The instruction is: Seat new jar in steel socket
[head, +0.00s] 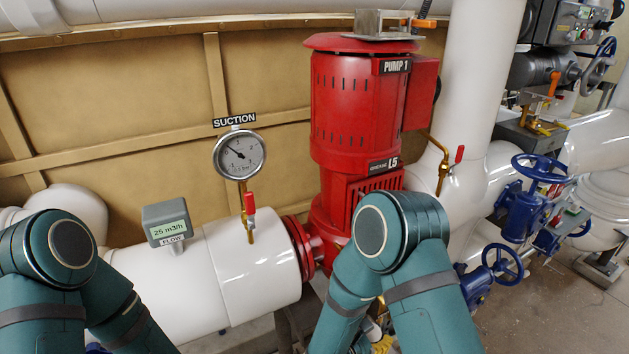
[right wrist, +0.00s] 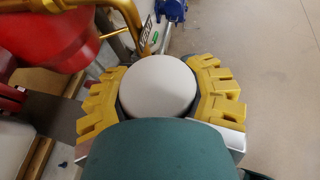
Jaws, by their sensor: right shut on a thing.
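In the right wrist view, my right gripper (right wrist: 160,90) is shut on a white, round-topped thing (right wrist: 158,84), which looks like the jar seen from above. Its yellow ridged fingers press on both sides, and its lower part is hidden. In the head view, only a little of the right gripper (head: 383,343) shows at the bottom edge, mostly behind my right arm. I cannot make out the steel socket for certain in either view. My left gripper is out of view; only my left arm's links show at lower left.
The red pump (head: 350,110) stands just beyond my right arm. A white pipe (head: 225,270), a suction gauge (head: 239,154) and a flow meter (head: 167,223) are at left. Blue valves (head: 525,205) stand at right. A brass pipe (right wrist: 133,28) runs close beyond the held thing. Open floor (right wrist: 265,60) lies to its right.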

